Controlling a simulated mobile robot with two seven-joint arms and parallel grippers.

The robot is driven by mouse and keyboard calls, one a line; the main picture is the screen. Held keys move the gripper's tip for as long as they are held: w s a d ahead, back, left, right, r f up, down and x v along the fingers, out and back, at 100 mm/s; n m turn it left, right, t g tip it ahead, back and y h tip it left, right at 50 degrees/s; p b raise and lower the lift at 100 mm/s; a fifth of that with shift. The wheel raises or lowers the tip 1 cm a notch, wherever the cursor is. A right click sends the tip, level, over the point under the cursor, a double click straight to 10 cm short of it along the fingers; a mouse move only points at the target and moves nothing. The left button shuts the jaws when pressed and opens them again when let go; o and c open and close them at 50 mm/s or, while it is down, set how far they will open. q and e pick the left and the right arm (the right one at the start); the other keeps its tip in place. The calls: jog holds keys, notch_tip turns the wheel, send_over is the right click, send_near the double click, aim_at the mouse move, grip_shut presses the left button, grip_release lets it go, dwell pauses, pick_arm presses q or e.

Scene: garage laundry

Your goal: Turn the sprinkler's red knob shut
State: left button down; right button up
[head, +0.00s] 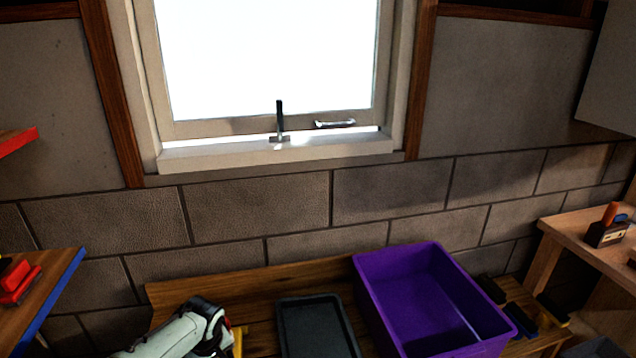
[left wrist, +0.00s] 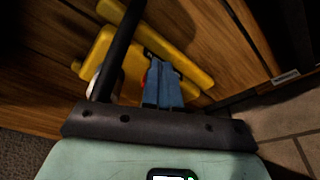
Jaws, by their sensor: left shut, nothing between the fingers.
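The yellow sprinkler (left wrist: 135,65) lies on the wooden surface in the left wrist view. Only a small yellow edge (head: 238,340) shows beside my left arm in the head view. A sliver of red (left wrist: 144,78), perhaps the red knob, shows at the left side of my left gripper's fingers (left wrist: 158,65); the rest is hidden. My left gripper is shut and empty, its fingers over the sprinkler's middle. I cannot tell whether they touch it. My right gripper is not in view.
A black bar (left wrist: 119,50) crosses the left wrist view beside the fingers. On the wooden bench (head: 262,280) stand a dark tray (head: 315,315) and, right of it, a purple bin (head: 440,300). A brick wall and window are behind. A wooden shelf (head: 590,238) is at right.

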pick_arm(q)
jog(key=shift+d, duration=0.15)
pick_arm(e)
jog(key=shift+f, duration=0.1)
pick_arm(q)
jog(key=shift+s+d+b, duration=0.1)
jog(key=shift+d+b, duration=0.1)
jog(key=shift+b, duration=0.1)
jog(key=shift+r, duration=0.1)
notch_tip(320, 180, up, 6)
jog(key=p, duration=0.4)
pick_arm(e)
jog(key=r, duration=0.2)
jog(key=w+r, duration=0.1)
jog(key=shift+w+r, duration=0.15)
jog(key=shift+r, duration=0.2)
pick_arm(q)
jog(key=shift+s, duration=0.1)
